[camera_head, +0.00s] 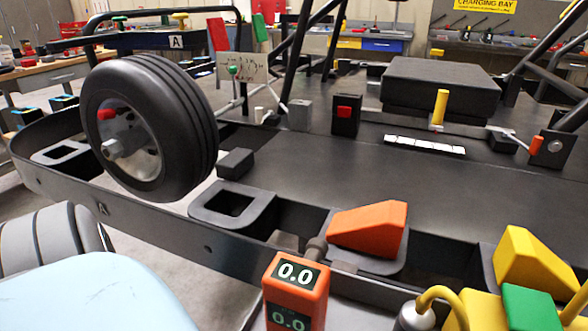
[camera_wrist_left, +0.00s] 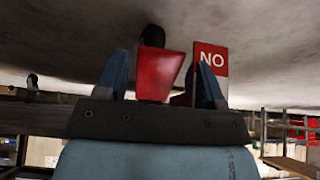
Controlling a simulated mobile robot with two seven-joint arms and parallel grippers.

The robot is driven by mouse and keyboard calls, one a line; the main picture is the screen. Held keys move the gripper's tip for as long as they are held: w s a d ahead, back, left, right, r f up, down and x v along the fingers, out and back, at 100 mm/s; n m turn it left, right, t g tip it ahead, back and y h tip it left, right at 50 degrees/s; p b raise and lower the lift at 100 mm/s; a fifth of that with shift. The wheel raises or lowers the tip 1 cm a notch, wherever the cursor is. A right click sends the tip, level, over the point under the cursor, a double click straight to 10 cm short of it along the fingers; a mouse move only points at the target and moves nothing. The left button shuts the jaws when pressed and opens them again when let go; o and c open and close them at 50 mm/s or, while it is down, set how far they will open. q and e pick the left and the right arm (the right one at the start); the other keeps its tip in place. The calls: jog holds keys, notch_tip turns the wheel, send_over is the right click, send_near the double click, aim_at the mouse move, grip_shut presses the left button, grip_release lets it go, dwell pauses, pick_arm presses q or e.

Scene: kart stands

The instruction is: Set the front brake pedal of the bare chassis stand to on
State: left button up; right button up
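In the left wrist view a red, trapezoid pad (camera_wrist_left: 160,76), apparently the brake pedal, shows between the two blue fingers of my left gripper (camera_wrist_left: 162,78). The fingers are apart; I cannot tell whether either touches the pad. A dark round part sits at the pad's upper end. Beside it is a red and white plate (camera_wrist_left: 212,62) whose letters read "NO"; the view appears upside down, so this may be "ON". In the head view the bare chassis (camera_head: 290,180) has a black wheel (camera_head: 150,128) at left. The pedal cannot be made out there. My right gripper is out of view.
In the head view an orange wedge (camera_head: 368,228) and a yellow wedge (camera_head: 537,262) sit along the chassis's near side. An orange meter reading 0.0 (camera_head: 296,290) stands in front. A black box (camera_head: 440,88) is on the chassis at the back right.

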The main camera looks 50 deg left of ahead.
pick_arm(q)
jog(key=shift+o, duration=0.5)
jog(key=shift+r, duration=0.15)
jog(key=p+v, duration=0.5)
jog(key=v, duration=0.2)
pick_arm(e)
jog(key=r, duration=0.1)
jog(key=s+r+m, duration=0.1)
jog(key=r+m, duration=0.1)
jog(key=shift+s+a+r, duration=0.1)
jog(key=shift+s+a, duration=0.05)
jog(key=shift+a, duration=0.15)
pick_arm(q)
jog(key=shift+s+d+r, duration=0.1)
jog(key=shift+s, duration=0.05)
